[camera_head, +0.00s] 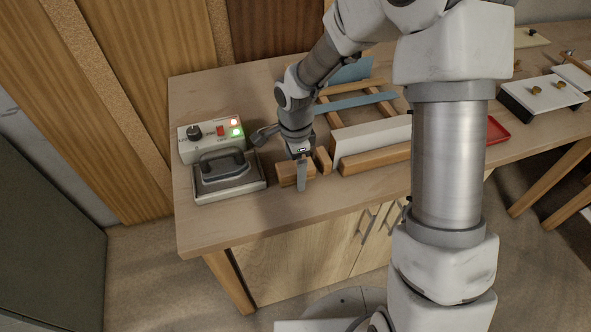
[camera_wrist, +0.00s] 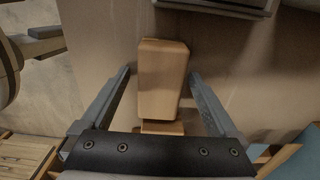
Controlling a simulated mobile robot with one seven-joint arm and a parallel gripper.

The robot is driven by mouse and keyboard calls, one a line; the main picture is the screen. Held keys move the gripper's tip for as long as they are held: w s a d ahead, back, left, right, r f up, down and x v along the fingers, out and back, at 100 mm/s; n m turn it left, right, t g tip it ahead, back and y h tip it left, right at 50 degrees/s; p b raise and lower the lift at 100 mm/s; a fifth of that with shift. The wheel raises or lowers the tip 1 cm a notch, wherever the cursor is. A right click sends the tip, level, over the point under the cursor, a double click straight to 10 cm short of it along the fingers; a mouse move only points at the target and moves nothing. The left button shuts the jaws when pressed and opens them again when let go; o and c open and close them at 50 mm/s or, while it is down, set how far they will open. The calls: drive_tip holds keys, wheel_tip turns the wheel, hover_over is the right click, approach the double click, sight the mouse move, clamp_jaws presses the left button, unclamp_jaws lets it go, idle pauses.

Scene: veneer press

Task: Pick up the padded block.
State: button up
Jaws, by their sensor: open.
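The padded block (camera_head: 286,174) is a tan-brown block lying on the workbench, right of the iron-like tool. In the wrist view the block (camera_wrist: 162,78) lies lengthwise between my two fingers, with a visible gap on each side. A smaller brown piece (camera_wrist: 162,128) shows at its lower end, close to my gripper's palm; I cannot tell if it is joined to the block. My gripper (camera_head: 301,180) points down at the block, and one finger covers part of it in the head view. My gripper (camera_wrist: 160,76) is open and holds nothing.
The iron-like tool (camera_head: 228,178) and a control box (camera_head: 212,136) with lit lamps stand left of the block. A small wooden piece (camera_head: 322,160), a white-faced panel (camera_head: 372,138) and a wooden bar (camera_head: 375,159) lie to its right. The bench's front strip (camera_head: 235,215) is clear.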

drive_tip(key=shift+c, duration=0.3)
drive_tip(key=c, duration=1.3)
drive_tip(key=shift+r, duration=0.1)
